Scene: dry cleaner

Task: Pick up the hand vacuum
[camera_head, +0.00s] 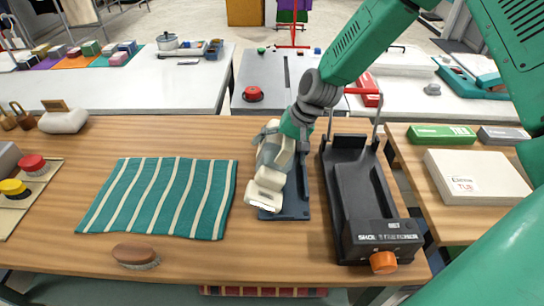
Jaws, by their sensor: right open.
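The hand vacuum (265,194) looks cream and grey. It lies on a narrow dark blue tray (296,212) near the middle of the wooden table. My right arm comes in from the upper right, and my right gripper (276,160) is open over the vacuum's far end. The gripper hides part of the vacuum, and I cannot tell whether the fingers touch it. My left gripper is out of view.
Close right of the tray stands a black machine (361,190) with an orange knob. A striped green cloth (160,197) lies to the left, with a brush (136,256) in front of it. Boxes (476,184) stand on the right-hand table.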

